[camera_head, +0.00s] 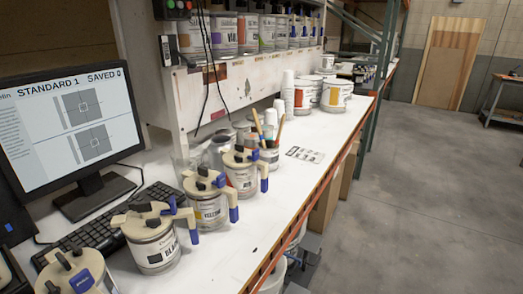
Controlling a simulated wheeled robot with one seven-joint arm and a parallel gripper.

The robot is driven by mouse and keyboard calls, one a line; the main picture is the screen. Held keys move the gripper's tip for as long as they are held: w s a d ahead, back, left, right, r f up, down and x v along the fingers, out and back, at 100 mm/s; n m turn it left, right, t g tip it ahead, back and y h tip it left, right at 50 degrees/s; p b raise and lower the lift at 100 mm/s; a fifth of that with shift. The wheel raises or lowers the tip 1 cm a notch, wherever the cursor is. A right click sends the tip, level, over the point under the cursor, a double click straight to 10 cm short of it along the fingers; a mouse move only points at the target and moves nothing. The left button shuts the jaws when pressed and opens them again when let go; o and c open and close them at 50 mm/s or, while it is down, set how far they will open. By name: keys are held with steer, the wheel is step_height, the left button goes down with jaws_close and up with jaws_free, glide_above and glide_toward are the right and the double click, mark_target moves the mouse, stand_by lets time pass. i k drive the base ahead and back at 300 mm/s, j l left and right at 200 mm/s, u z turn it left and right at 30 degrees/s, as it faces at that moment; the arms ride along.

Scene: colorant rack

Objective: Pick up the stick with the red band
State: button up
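Several thin sticks stand in a small white labelled can (269,157) on the white bench, behind the front row of paint cans. One tan stick (257,122) leans to the left and another brownish stick (280,130) leans to the right. A pale, wider piece (270,118) stands between them. The sticks are small here, and I cannot tell for sure which one carries a red band. Their lower ends are hidden inside the can. My gripper is not in view.
Paint cans with clamp lids (150,236) line the bench's front, several in a row. A monitor (70,125) and keyboard (105,225) are at left. White cups (288,92) stand behind the sticks. The floor (420,200) at right is open.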

mark_target(283, 117)
steer(key=l+u, duration=0.3)
steer(key=l, duration=0.4)
steer(key=l+u, duration=0.1)
steer(key=u, duration=1.4)
steer(key=i+z, duration=0.1)
steer(key=z, duration=1.4)
steer(key=i+l+u, duration=0.25)
steer(key=i+l, duration=0.2)
steer(key=l, duration=0.15)
steer(key=i+l+u, duration=0.3)
steer(key=i+l, duration=0.15)
steer(key=l, duration=0.3)
